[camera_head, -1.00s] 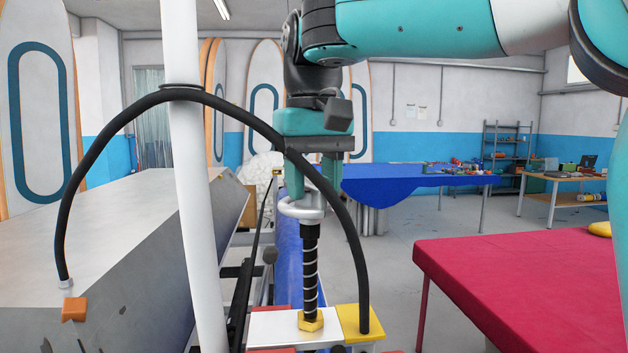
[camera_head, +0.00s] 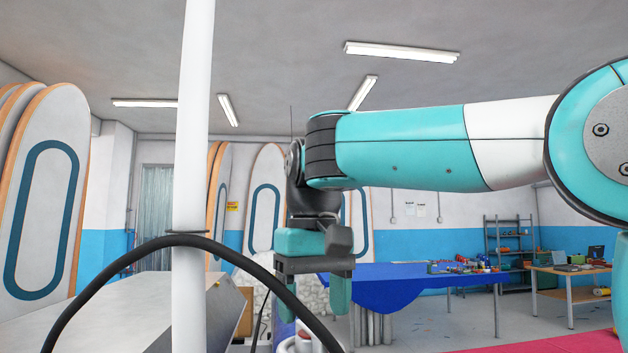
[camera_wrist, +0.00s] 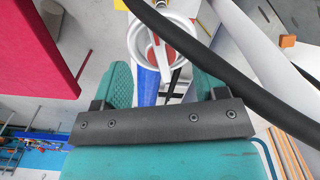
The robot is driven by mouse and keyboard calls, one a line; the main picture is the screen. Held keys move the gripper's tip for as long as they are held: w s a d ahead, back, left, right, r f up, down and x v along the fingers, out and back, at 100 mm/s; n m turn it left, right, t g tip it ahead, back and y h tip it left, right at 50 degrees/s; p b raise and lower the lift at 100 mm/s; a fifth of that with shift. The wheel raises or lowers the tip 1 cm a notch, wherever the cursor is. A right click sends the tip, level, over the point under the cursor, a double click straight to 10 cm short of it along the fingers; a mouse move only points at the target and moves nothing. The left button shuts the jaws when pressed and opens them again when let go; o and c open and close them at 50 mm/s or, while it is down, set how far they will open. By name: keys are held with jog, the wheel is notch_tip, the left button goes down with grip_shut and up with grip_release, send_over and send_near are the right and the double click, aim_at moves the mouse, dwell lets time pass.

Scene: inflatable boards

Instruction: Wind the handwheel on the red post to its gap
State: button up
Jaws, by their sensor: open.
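The pale handwheel (camera_wrist: 134,40) shows in the wrist view as a ring with a spoke across it and red inside. It lies just beyond my gripper's fingers. In the head view only a pale and red bit of its top (camera_head: 301,344) shows at the bottom edge. My gripper (camera_head: 314,304) hangs downward above it, teal fingers apart with nothing between them. In the wrist view my gripper (camera_wrist: 160,82) has one finger on each side below the ring. The post under the wheel and any gap mark are not clearly visible.
A black hose (camera_head: 190,240) arches across the front, and it runs close to my right finger in the wrist view (camera_wrist: 235,80). A white pole (camera_head: 192,130) stands left of my gripper. A blue-covered table (camera_head: 400,280) is behind, and a red tabletop (camera_wrist: 50,45) shows in the wrist view.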

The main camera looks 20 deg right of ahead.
notch_tip(320, 180, up, 14)
jog(key=p, duration=0.5)
jog(key=shift+r+p, duration=0.2)
jog(key=shift+p, duration=0.1)
